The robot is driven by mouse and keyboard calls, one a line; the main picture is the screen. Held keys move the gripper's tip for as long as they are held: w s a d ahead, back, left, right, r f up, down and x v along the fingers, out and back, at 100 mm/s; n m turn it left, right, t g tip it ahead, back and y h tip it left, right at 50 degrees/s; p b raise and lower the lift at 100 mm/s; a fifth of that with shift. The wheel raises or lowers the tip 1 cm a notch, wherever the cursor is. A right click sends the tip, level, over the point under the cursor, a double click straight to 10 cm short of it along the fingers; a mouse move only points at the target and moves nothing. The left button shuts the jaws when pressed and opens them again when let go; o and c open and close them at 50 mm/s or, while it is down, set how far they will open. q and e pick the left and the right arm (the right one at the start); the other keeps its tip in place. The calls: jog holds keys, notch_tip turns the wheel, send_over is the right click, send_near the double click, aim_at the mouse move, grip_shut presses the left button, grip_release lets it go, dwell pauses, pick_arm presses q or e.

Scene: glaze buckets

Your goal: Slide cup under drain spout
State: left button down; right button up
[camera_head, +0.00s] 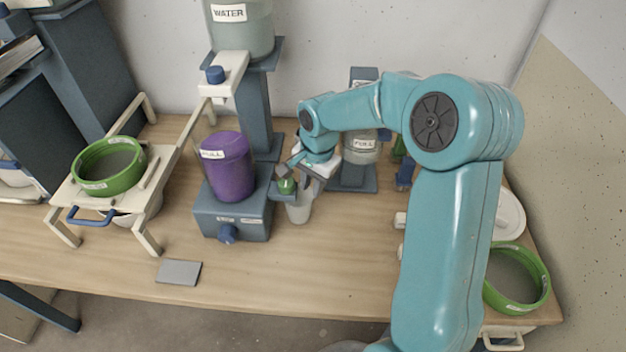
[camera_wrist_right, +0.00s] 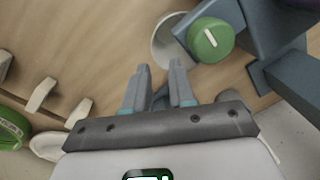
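A white cup (camera_head: 299,210) stands on the table just right of the purple container's base (camera_head: 232,218). Its rim shows in the wrist view (camera_wrist_right: 163,48), partly covered by a green round knob (camera_wrist_right: 210,40) on a grey block. The knob also shows in the head view (camera_head: 286,186), over the cup's left side. The drain spout itself cannot be made out clearly. My right gripper (camera_wrist_right: 160,68) is open and empty, its fingertips pointing at the cup and a little apart from it. In the head view the gripper (camera_head: 298,177) is above and behind the cup. My left gripper is not in view.
A purple container (camera_head: 230,168) stands on the base, with a water tank (camera_head: 242,30) behind. A grey stand (camera_head: 352,178) is close behind the cup. A green bucket (camera_head: 108,167) sits on a rack at left, another green ring (camera_head: 517,278) at right.

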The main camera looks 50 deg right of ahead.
aim_at(311, 203)
jog(key=f, duration=0.6)
jog(key=shift+w+a, duration=0.1)
jog(key=shift+w, duration=0.15)
grip_shut()
